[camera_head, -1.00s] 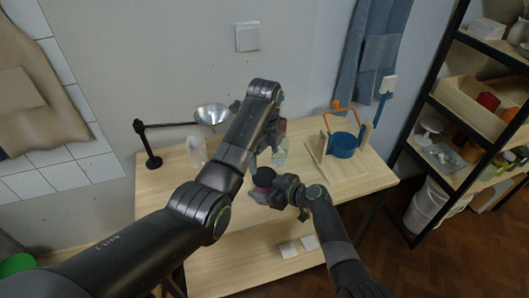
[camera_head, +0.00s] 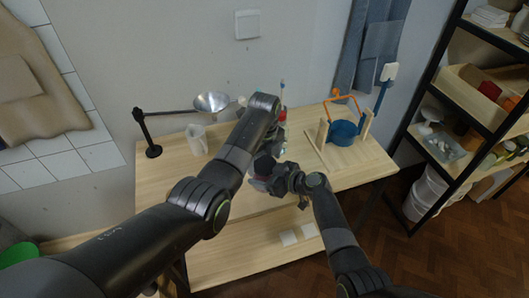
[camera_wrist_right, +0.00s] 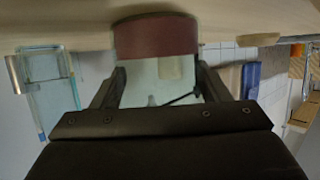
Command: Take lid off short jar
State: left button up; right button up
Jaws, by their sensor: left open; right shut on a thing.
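My right gripper (camera_wrist_right: 155,75) is shut on the jar from the side. In the head view the dark-red jar (camera_head: 263,165) is small and mostly covered by my arms. I cannot make out the lid apart from the jar. My left gripper (camera_head: 268,150) is open, close to the jar, and largely hidden behind its own forearm.
The wooden table (camera_head: 165,190) is clear at its left front. A blue bowl (camera_head: 344,132) sits in a wooden stand at right. Shelves (camera_head: 470,110) stand beyond.

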pick_arm(q)
jog(key=shift+f, duration=0.1)
jog(key=c, duration=1)
jog(key=n, duration=0.5)
jog(key=shift+n, duration=0.3)
jog(key=n, duration=0.4)
jog(key=shift+w+n, duration=0.1)
jog(key=shift+n, duration=0.2)
jog(key=o, duration=1.1)
jog(key=shift+c, duration=0.2)
